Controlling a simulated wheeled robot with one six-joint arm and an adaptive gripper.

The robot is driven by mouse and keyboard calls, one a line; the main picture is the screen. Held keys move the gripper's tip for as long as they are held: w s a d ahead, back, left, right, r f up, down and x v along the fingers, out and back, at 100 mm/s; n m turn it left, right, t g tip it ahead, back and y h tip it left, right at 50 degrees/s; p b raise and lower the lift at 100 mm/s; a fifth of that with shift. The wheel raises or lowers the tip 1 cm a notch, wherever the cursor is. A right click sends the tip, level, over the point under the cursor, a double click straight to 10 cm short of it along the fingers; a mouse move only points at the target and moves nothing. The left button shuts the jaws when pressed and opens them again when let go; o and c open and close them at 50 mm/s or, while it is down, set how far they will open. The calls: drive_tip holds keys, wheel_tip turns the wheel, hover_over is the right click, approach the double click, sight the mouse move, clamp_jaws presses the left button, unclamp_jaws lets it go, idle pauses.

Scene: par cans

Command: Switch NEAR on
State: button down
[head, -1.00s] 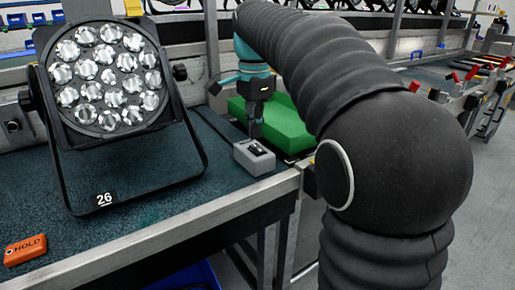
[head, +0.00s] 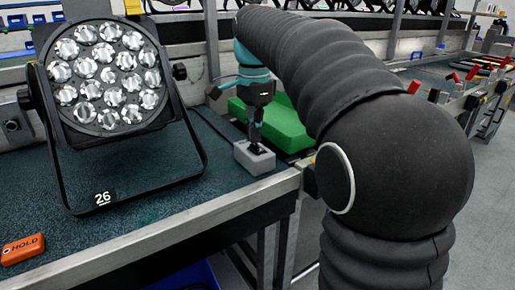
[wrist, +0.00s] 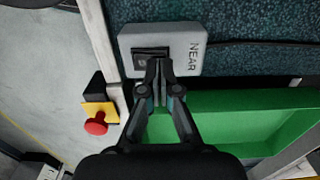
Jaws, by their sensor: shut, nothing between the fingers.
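The NEAR switch box (head: 254,161) is a small grey box on the dark mat near the bench's front edge. In the wrist view the box (wrist: 187,51) carries the word NEAR and a black rocker (wrist: 151,53). My gripper (wrist: 158,64) is shut and empty, with its fingertips over the lower edge of the rocker. Whether the tips touch it, I cannot tell. In the head view my gripper (head: 256,142) points down onto the box and partly covers the rocker. The par can (head: 106,76), labelled 26, stands left of the box with its lenses showing clear.
A green tray (head: 283,122) lies right behind the box, under my wrist. An orange HOLD tag (head: 23,249) lies at the front left. A red button on a yellow base (wrist: 97,123) sits beside the bench edge. A cable runs from the box across the mat.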

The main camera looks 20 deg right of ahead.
drive_tip(key=shift+f+b, duration=0.3)
drive_tip(key=shift+f, duration=0.25)
drive_tip(key=shift+r, duration=0.1)
wheel_tip(320, 180, up, 5)
drive_tip(key=p, duration=0.4)
drive_tip(key=shift+p, duration=0.35)
drive_tip(key=shift+r, duration=0.95)
drive_tip(key=s+f+n+t, duration=0.2)
drive_tip(key=s+f+n, duration=0.5)
drive_tip(key=s, duration=0.4)
drive_tip(key=s+f+n+t, duration=0.3)
drive_tip(key=s+f+n, duration=0.4)
drive_tip(key=s, duration=0.5)
wheel_tip(320, 180, down, 3)
drive_tip(key=shift+r+t, duration=0.1)
drive_tip(key=shift+t, duration=0.2)
drive_tip(key=shift+n, duration=0.3)
